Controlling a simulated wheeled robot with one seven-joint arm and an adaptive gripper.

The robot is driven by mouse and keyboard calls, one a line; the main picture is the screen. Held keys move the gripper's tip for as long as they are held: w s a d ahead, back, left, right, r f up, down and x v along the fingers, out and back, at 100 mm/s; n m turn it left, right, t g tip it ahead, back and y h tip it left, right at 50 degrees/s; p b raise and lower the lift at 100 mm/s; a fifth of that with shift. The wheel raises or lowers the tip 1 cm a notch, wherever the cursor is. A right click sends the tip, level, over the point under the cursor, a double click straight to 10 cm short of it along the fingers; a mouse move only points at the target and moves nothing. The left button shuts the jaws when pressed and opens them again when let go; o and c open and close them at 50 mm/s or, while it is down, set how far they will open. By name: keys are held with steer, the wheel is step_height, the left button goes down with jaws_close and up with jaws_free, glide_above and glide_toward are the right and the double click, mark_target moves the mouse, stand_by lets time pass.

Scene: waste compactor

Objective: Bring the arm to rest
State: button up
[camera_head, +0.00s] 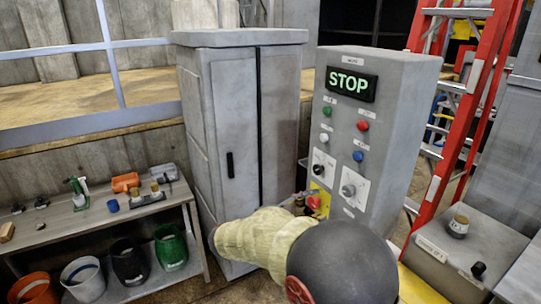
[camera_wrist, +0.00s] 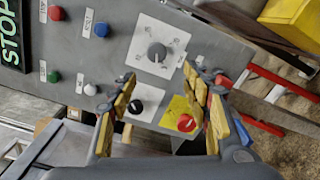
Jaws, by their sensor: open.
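My gripper (camera_wrist: 160,82) is open and empty in the wrist view, its yellow-padded fingers spread in front of the grey control panel (camera_wrist: 95,20). A grey rotary knob (camera_wrist: 157,52) shows between and beyond the fingertips. A black knob (camera_wrist: 136,106) and a red button on a yellow plate (camera_wrist: 186,122) show between the fingers. In the head view my arm reaches toward the lower part of the control panel (camera_head: 390,100), and my gripper is mostly hidden behind the arm. I cannot tell whether the fingers touch the panel. The panel's display (camera_head: 348,84) reads STOP in green.
A tall grey cabinet (camera_head: 230,110) stands left of the panel. A workbench (camera_head: 100,228) with tools stands at left, with buckets (camera_head: 83,278) on its lower shelf.

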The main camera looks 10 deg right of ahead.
steer(key=s+f+g+y, duration=0.3)
steer(key=s+f, duration=0.3)
steer(key=f, duration=0.4)
steer(key=s+f+m+g+y, duration=0.25)
steer(key=s+f+y, duration=0.2)
steer(key=s, duration=0.65)
steer(key=s+a+r+m+t+y, duration=0.1)
steer(key=s+r+m+t+y, duration=0.1)
steer(key=s, duration=0.6)
steer(key=s+a+r+m+t+y, duration=0.1)
steer(key=s+r+m+t+y, duration=0.1)
steer(key=s+r+m+y, duration=0.3)
step_height(320, 180, up, 4)
steer(key=s+y, duration=0.2)
steer(key=shift+s+b, duration=0.3)
steer(key=shift+s, duration=0.05)
steer(key=shift+c, duration=0.3)
steer(key=c, duration=1.1)
